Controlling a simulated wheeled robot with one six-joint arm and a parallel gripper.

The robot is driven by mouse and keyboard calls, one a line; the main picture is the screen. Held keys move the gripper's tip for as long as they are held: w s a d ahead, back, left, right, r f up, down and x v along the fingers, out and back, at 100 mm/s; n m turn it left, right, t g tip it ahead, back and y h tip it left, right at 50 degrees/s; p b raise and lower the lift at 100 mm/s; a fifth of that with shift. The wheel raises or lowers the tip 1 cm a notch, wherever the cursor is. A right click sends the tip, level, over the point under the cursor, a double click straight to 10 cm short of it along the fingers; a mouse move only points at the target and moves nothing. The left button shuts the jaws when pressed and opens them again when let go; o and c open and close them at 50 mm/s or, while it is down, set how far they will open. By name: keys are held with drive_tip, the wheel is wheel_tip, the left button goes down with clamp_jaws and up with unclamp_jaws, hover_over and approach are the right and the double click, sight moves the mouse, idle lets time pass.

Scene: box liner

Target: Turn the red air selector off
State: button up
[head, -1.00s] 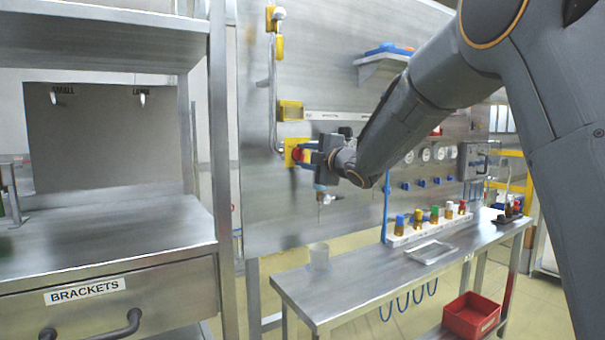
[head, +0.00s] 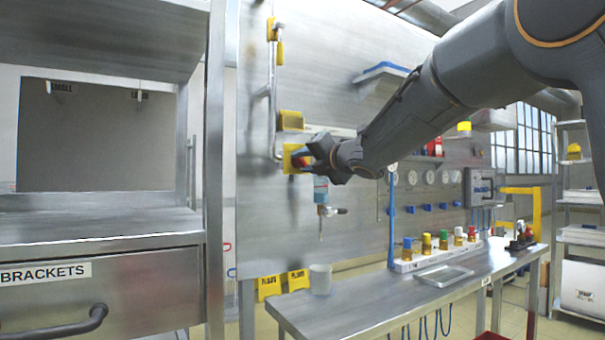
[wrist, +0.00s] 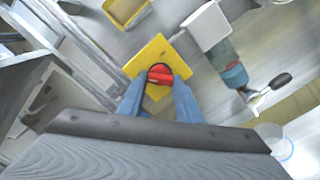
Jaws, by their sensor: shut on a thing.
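The red air selector (wrist: 159,75) is a red knob on a yellow plate (wrist: 172,52), seen in the wrist view. My gripper (wrist: 158,86) has its two blue fingers on either side of the knob and is shut on it. In the head view the yellow plate (head: 291,158) is on the steel wall panel, and my gripper (head: 318,158) is up against it. There the knob is mostly hidden by my gripper, so its angle is hard to tell.
A blue-bodied fitting with a lever (head: 321,190) hangs just below my gripper. A yellow box (head: 291,120) and a vertical pipe are above. A steel bench (head: 350,296) with a clear cup (head: 320,279) and several coloured-cap bottles stands below. The drawer cabinet (head: 110,255) is at left.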

drive_tip(key=shift+n+b, duration=0.45)
drive_tip(key=shift+n, duration=0.15)
drive_tip(key=o, duration=1)
drive_tip(key=shift+o, duration=0.2)
drive_tip(key=v, duration=0.8)
drive_tip(key=shift+b, duration=0.35)
drive_tip(key=shift+w, duration=0.1)
